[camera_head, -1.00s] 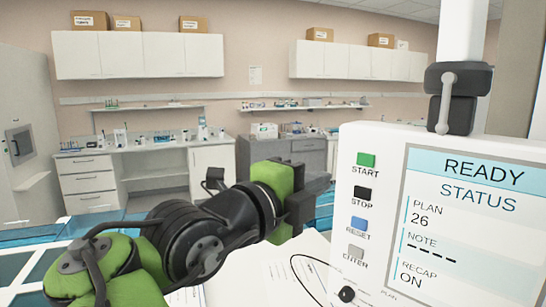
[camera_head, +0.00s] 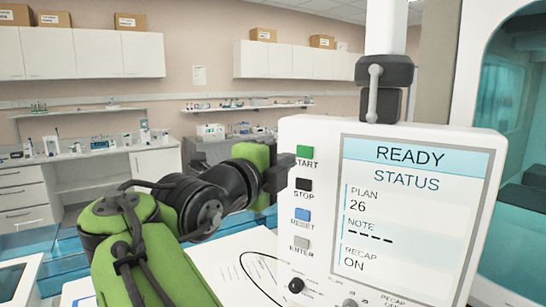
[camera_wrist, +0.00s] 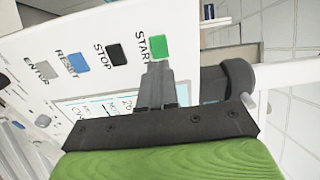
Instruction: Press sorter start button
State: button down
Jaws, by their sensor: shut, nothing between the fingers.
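The sorter's control panel (camera_head: 325,231) is a white upright box with a screen (camera_head: 413,205) reading READY, STATUS, PLAN 26, RECAP ON. The green START button (camera_head: 304,151) is at the top of its left button column, and it also shows in the wrist view (camera_wrist: 160,47). My gripper (camera_head: 287,160) is shut and empty, just left of the START button. In the wrist view my shut fingertips (camera_wrist: 158,70) overlap the area just below the green button and partly cover the START label. I cannot tell whether they touch the panel.
Below START are the black STOP button (camera_head: 303,184), blue RESET button (camera_head: 302,214) and grey ENTER button (camera_head: 301,242). A black knob (camera_head: 296,285) sits lower. A grey clamp on a white post (camera_head: 384,75) stands above the panel. Lab benches line the back wall.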

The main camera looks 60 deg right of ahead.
aim_at(305, 152)
jog(key=d, duration=0.5)
jog(key=shift+s+d+p, duration=0.15)
jog(key=shift+p, duration=0.25)
jog(key=shift+d, duration=0.1)
